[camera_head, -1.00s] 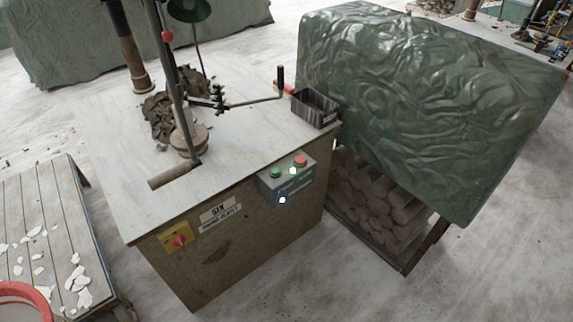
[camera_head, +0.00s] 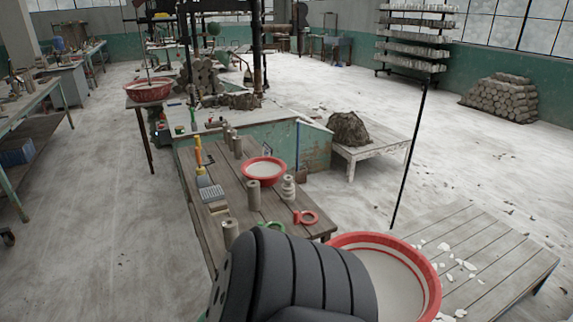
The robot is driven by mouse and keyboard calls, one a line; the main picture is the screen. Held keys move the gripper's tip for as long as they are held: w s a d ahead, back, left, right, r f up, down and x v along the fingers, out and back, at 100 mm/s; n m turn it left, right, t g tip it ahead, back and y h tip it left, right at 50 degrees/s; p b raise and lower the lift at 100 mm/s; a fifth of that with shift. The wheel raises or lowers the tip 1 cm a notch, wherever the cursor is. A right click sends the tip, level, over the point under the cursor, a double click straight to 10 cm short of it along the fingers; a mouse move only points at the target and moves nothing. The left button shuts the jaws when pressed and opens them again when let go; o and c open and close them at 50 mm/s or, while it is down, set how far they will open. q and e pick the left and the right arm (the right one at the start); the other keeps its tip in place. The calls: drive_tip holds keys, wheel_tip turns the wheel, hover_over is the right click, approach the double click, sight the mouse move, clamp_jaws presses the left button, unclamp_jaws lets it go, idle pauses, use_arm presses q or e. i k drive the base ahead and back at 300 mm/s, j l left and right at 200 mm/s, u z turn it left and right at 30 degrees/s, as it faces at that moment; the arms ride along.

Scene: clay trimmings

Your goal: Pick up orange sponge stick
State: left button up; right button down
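A wooden work table (camera_head: 228,172) stands at the centre left, with tools and clay pieces on it. A thin stick with an orange and yellow handle (camera_head: 198,152) is at its left side; it looks like the orange sponge stick, but its tip is too small to make out. A flat grey tool (camera_head: 211,193) is just below it in the picture. Neither of my grippers is in view. A large dark ribbed part, probably of my own arm, fills the bottom centre and hides the table's near end.
A red basin (camera_head: 264,171) and clay cylinders (camera_head: 253,193) stand on the table. A large red-rimmed basin (camera_head: 428,270) is close at the lower right. A wooden platform with white scraps (camera_head: 480,245) lies beyond it. Open floor (camera_head: 95,220) extends left of the table.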

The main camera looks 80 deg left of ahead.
sight(201, 170)
drive_tip(key=u, duration=3.4)
